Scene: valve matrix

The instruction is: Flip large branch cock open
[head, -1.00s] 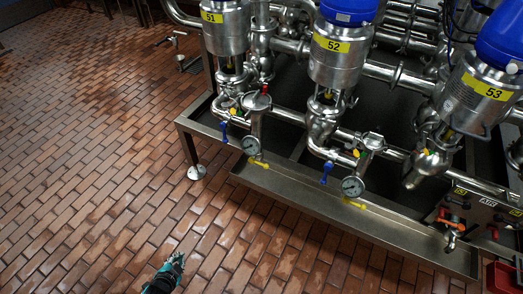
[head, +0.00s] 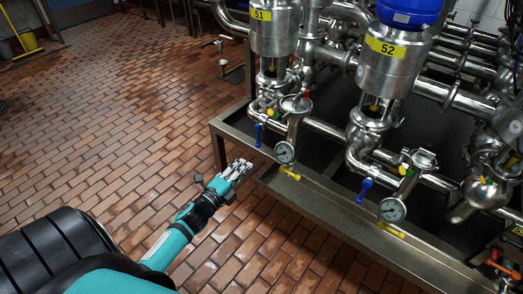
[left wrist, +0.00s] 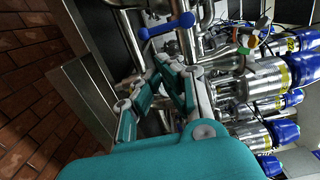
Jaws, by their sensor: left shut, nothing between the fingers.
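A cock with a blue handle (head: 257,133) sits on the pipework below the valve marked 51, and a second blue handle (head: 364,189) is below the valve marked 52. Yellow handles (head: 290,173) (head: 391,229) show beneath the gauges. No label shows which is the large branch cock. My left gripper (head: 244,164) is shut and empty, in front of the frame's left corner, below the nearer-left blue handle in the picture and apart from it. In the left wrist view a blue handle (left wrist: 166,27) lies beyond my shut fingertips (left wrist: 160,64). My right gripper is out of view.
A steel tray frame (head: 340,212) runs along the front of the pipes. Gauges (head: 284,152) (head: 392,210) stick out near the handles. An orange handle (head: 497,260) is at lower right.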

